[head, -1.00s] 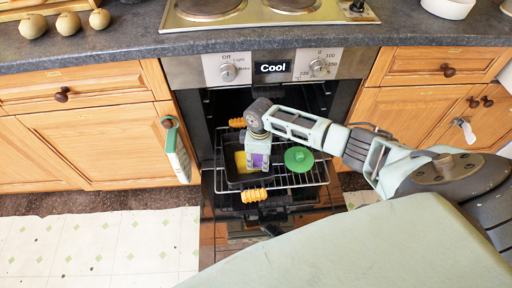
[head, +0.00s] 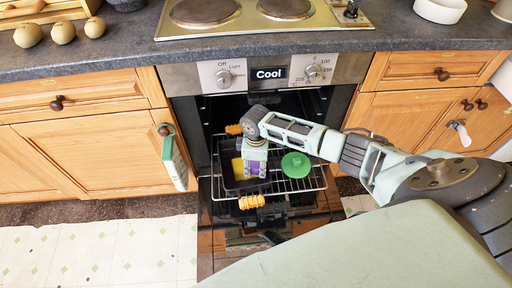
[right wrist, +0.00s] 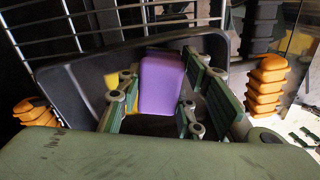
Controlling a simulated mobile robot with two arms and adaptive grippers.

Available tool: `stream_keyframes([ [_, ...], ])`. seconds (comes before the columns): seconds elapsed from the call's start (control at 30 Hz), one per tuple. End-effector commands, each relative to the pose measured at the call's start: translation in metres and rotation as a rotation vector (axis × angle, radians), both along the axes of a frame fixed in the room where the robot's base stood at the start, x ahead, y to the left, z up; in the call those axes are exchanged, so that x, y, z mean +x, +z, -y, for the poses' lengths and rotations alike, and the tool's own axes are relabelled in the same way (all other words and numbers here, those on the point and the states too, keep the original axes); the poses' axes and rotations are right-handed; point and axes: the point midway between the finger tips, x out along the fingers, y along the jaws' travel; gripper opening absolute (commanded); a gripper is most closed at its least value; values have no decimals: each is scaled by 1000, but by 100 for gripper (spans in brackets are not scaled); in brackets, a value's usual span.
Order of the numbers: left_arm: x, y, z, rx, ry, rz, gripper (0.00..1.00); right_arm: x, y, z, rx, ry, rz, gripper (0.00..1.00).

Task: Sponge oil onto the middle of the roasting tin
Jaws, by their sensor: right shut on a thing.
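The dark roasting tin (head: 228,183) sits on the oven's pulled-out wire rack, and its dark wall fills much of the right wrist view (right wrist: 75,75). A yellow patch (head: 238,168) shows inside it, beside the sponge; I take it for oil. My right gripper (head: 255,161) reaches down into the tin, shut on the purple sponge (head: 254,169). In the right wrist view the sponge (right wrist: 161,82) is between the green finger pads, with yellow around it. Whether the sponge touches the tin's floor is hidden. My left gripper is out of view.
A round green lid-like thing (head: 296,165) with a knob lies right of the tin on the wire rack (head: 312,183). Orange ribbed pieces (head: 252,202) show at the tin's front and back. A green-and-white cloth (head: 174,160) hangs on the left cupboard. Hob and counter are above.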

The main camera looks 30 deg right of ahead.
Motion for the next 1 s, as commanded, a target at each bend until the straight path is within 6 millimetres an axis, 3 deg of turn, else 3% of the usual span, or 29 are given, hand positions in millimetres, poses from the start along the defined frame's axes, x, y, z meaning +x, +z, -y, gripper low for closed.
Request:
stream_keyframes([
  [1.0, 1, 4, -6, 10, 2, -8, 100, 0, -5, 0, 0, 0, 0, 0],
])
